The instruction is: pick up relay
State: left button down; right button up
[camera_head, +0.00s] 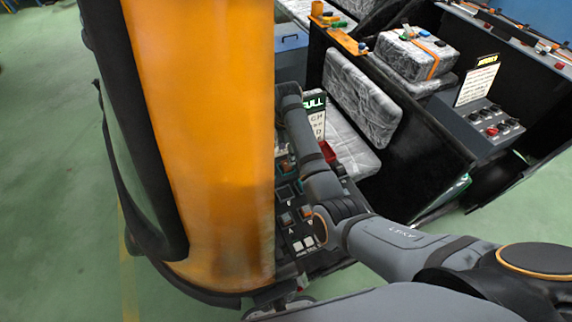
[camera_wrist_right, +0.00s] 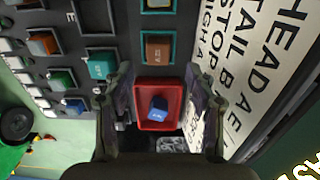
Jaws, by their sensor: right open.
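Small coloured cube-like blocks, likely the relays, sit in a dark panel (camera_head: 308,262). In the right wrist view, a blue block (camera_wrist_right: 158,109) lies in a red tray (camera_wrist_right: 142,123), between the fingers of my right gripper (camera_wrist_right: 157,80). That gripper is open, and its fingers stand on either side of the tray; I cannot tell whether they touch it. A brown block (camera_wrist_right: 158,50) sits in a teal-framed slot just beyond the tray. In the head view the red tray (camera_head: 328,151) shows beside my right arm. My left gripper is not in view.
A lettered sign (camera_wrist_right: 240,75) stands close on the right. A large orange curved body (camera_head: 205,140) blocks the left of the head view. Grey seats (camera_head: 362,95) lie beyond.

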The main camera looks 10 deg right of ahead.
aim_at(286, 163)
jog(key=shift+s+a+f+p, duration=0.1)
jog(key=shift+s+f+p, duration=0.05)
jog(key=shift+f+p, duration=0.7)
notch_tip(286, 163, down, 3)
jog(key=shift+s+r, duration=0.1)
jog(key=shift+r, duration=0.05)
jog(key=shift+f, duration=0.35)
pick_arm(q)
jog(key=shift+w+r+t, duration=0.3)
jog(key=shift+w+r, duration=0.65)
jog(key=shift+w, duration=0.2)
pick_arm(e)
grip_shut()
